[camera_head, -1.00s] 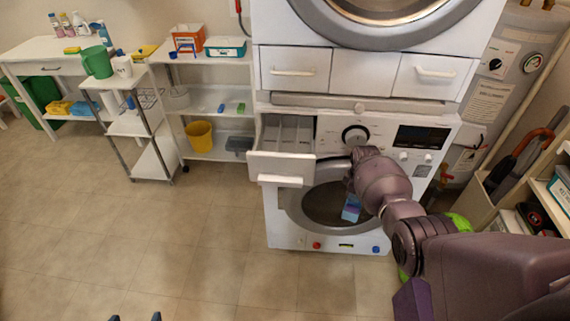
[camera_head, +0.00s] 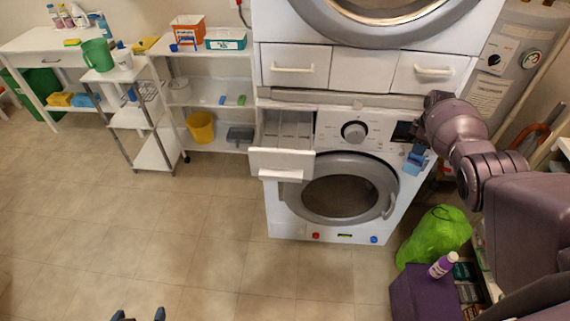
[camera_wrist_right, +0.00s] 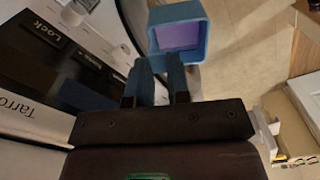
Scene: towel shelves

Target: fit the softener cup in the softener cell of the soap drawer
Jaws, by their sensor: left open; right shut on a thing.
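The softener cup is a small blue square cup (camera_head: 415,160), held beside the washer's right front edge, below the display. In the right wrist view the cup (camera_wrist_right: 180,32) shows its open mouth and a violet inside. My right gripper (camera_wrist_right: 158,72) is shut on the cup's near wall. The soap drawer (camera_head: 282,163) is pulled out at the washer's upper left, with its cells visible from above; I cannot tell which one is the softener cell. The cup is well to the right of the drawer. My left gripper (camera_head: 138,315) is open and empty at the bottom edge.
The washer's round door (camera_head: 345,190) is shut, with its knob (camera_head: 354,131) above. A green bag (camera_head: 436,236) and a purple box with a bottle (camera_head: 443,265) stand at lower right. Shelves (camera_head: 212,95) line the left wall. The floor in front is clear.

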